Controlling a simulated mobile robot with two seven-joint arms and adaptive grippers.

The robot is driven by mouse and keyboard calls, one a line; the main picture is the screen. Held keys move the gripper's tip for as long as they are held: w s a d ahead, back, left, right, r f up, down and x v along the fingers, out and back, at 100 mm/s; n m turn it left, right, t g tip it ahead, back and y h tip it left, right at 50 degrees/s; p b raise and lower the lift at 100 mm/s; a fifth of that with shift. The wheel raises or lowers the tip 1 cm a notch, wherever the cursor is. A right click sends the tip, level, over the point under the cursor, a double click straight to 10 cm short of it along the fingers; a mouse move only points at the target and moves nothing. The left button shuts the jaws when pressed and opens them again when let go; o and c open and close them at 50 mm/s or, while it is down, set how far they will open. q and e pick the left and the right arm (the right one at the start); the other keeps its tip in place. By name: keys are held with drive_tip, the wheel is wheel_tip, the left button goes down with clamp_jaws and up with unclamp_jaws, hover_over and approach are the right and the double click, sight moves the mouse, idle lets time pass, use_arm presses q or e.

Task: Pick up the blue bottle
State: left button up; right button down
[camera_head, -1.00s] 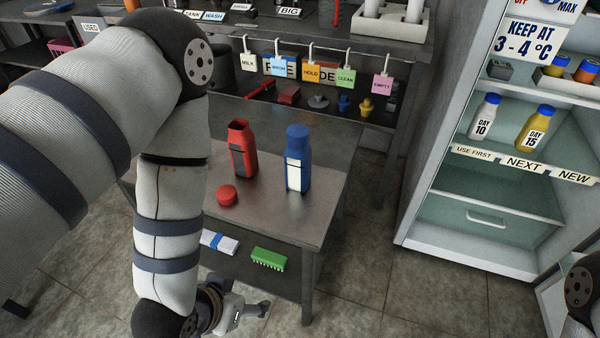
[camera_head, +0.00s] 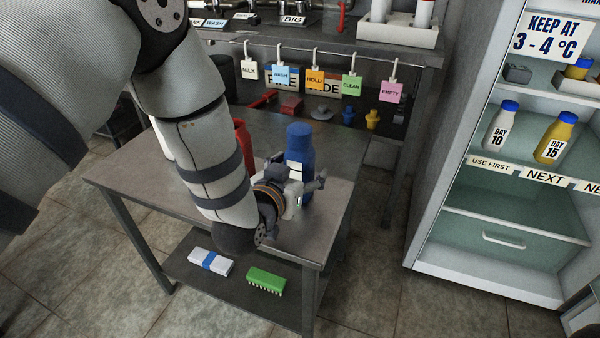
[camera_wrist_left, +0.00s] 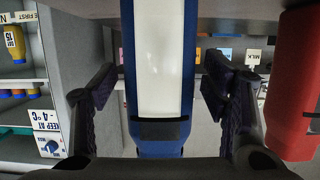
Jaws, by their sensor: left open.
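The blue bottle (camera_head: 299,140) stands upright on the metal table (camera_head: 130,180), near its right side. A white label shows on its side. My left gripper (camera_head: 306,182) is open at the bottle in the head view and hides part of its lower body. In the left wrist view the blue bottle (camera_wrist_left: 187,60) fills the middle, with its white label facing the camera. It stands between the two dark fingers of my left gripper (camera_wrist_left: 160,88), with a gap visible on each side. My right gripper is not in view.
A red bottle (camera_head: 241,140) stands left of the blue one, partly behind my arm; it is close beside a finger in the wrist view (camera_wrist_left: 293,90). A green brush (camera_head: 266,279) and white-blue block (camera_head: 211,261) lie on the lower shelf. An open fridge (camera_head: 480,235) stands right.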

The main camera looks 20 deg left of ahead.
use_arm(q)
drive_tip(key=shift+w+f, duration=0.1)
drive_tip(key=shift+w, duration=0.15)
drive_tip(key=c, duration=1.4)
drive_tip(key=shift+c, duration=0.2)
